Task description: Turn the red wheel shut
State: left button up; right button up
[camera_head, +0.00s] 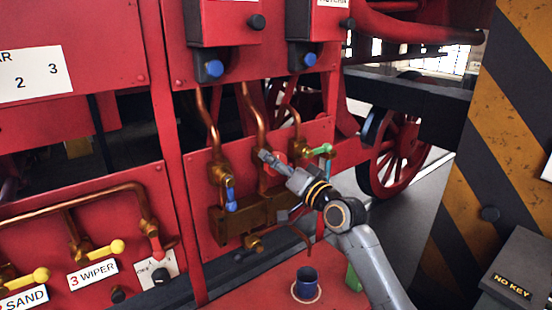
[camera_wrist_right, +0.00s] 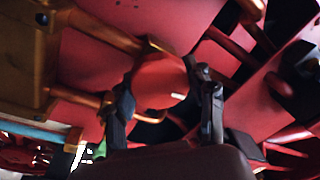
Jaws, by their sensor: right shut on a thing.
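The red wheel (camera_head: 277,158) sits on a copper pipe fitting in the middle of the red panel, mostly hidden behind my right gripper. It shows larger in the right wrist view (camera_wrist_right: 160,82) as a round red disc. My right gripper (camera_head: 268,160) reaches it from the lower right and is shut on it. In the right wrist view the two dark fingers (camera_wrist_right: 165,105) stand on either side of the disc. My left gripper is not in view.
A blue-handled valve (camera_head: 231,198) is left of the wheel and a green-handled one (camera_head: 322,150) right of it. A brass block (camera_head: 250,215) is below. A striped pillar (camera_head: 450,200) rises at right.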

jog(key=shift+m, duration=0.5)
jog(key=shift+r, duration=0.1)
jog(key=o, duration=1.2)
jog(key=shift+c, duration=0.2)
jog(key=v, duration=1.2)
jog(key=shift+a, duration=0.1)
